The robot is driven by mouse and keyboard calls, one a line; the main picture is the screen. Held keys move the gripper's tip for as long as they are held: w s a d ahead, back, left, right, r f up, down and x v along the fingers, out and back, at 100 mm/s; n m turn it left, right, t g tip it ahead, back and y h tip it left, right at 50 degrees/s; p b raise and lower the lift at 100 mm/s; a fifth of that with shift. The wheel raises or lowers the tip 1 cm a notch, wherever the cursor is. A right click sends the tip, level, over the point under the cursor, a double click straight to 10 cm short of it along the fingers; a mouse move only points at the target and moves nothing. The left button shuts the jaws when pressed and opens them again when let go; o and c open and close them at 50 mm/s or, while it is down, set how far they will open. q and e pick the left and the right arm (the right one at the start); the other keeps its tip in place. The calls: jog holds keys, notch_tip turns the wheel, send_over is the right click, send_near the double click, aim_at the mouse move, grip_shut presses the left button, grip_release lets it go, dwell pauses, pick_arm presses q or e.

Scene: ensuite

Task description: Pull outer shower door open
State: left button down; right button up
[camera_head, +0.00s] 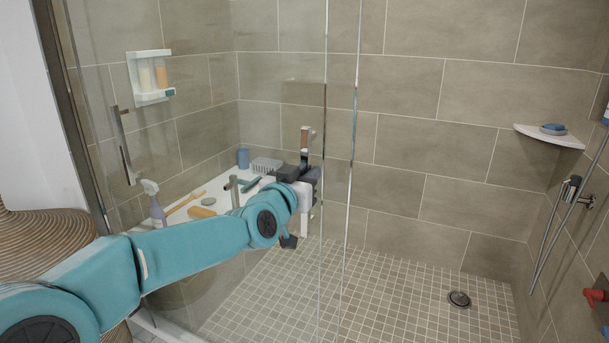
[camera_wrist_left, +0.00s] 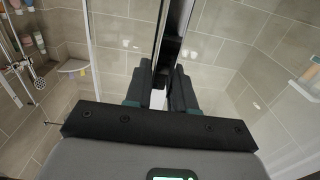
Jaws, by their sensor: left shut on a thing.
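The glass shower door (camera_head: 325,80) stands upright in front of the tiled shower, with its metal edge near the middle of the head view. Its upright bar handle (camera_head: 306,140) rises just above my left gripper (camera_head: 308,176). The gripper is shut on this handle, and its fingers hide the held part. In the left wrist view, the handle (camera_wrist_left: 172,42) runs up from between the fingers of the left gripper (camera_wrist_left: 161,88). A second upright handle (camera_head: 123,145) is on the glass at the left. My right gripper is not in view.
A white ledge (camera_head: 222,190) behind the glass holds a spray bottle (camera_head: 153,201), a blue cup (camera_head: 243,158) and a grey basket (camera_head: 266,165). A corner shelf (camera_head: 550,137) is at the right. The tiled shower floor (camera_head: 400,300) is clear around the drain (camera_head: 459,299).

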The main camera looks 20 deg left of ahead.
pick_arm(q)
jog(key=shift+d+f, duration=0.1)
jog(key=shift+d, duration=0.5)
jog(key=c, duration=1)
grip_release()
jog(key=shift+a, duration=0.2)
jog(key=shift+c, duration=0.2)
jog(key=s, duration=1.6)
jog(key=shift+s, duration=0.15)
